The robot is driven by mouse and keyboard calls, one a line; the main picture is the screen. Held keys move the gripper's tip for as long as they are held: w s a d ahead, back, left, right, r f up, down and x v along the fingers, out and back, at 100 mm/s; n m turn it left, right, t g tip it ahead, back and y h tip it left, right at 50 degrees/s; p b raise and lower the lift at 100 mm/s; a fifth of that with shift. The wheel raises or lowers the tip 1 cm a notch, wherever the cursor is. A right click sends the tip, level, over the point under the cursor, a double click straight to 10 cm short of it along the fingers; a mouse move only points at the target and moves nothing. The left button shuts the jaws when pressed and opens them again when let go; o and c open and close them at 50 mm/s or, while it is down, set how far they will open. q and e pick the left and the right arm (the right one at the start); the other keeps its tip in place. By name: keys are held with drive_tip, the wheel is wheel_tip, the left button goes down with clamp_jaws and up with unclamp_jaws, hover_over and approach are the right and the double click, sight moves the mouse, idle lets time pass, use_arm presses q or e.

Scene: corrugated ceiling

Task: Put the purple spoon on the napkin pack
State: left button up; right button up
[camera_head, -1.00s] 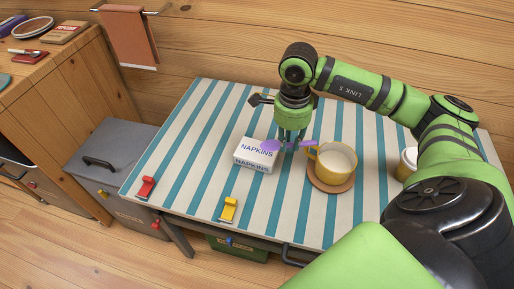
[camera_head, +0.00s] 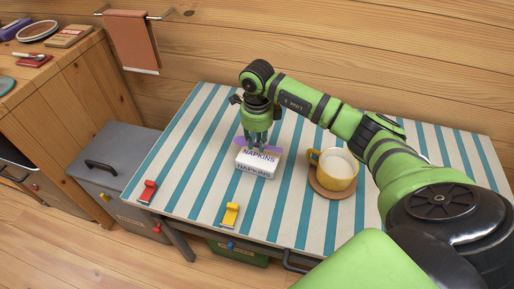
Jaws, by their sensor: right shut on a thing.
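The white napkin pack (camera_head: 257,163) lies on the striped table, left of the yellow mug. My right gripper (camera_head: 257,144) points down over the back part of the pack. It is shut on the purple spoon (camera_head: 241,142), which lies crosswise in the fingers, with one end showing to the left and the other to the right. The spoon is at or just above the pack's top; I cannot tell whether it touches. My left gripper is not in view.
A yellow mug (camera_head: 333,168) stands on a round brown coaster (camera_head: 331,191) right of the pack. A red clip (camera_head: 148,191) and a yellow clip (camera_head: 230,214) sit at the table's front edge. The striped table (camera_head: 190,165) is clear left of the pack.

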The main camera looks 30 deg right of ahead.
sight(257, 145)
wheel_tip(257, 145, down, 3)
drive_tip(key=shift+f+p, duration=0.1)
drive_tip(key=shift+p, duration=0.25)
drive_tip(key=shift+f, duration=0.35)
drive_tip(key=shift+f, duration=0.1)
drive_tip(key=shift+f, duration=0.15)
drive_tip(key=o, duration=0.7)
drive_tip(key=shift+o, duration=0.2)
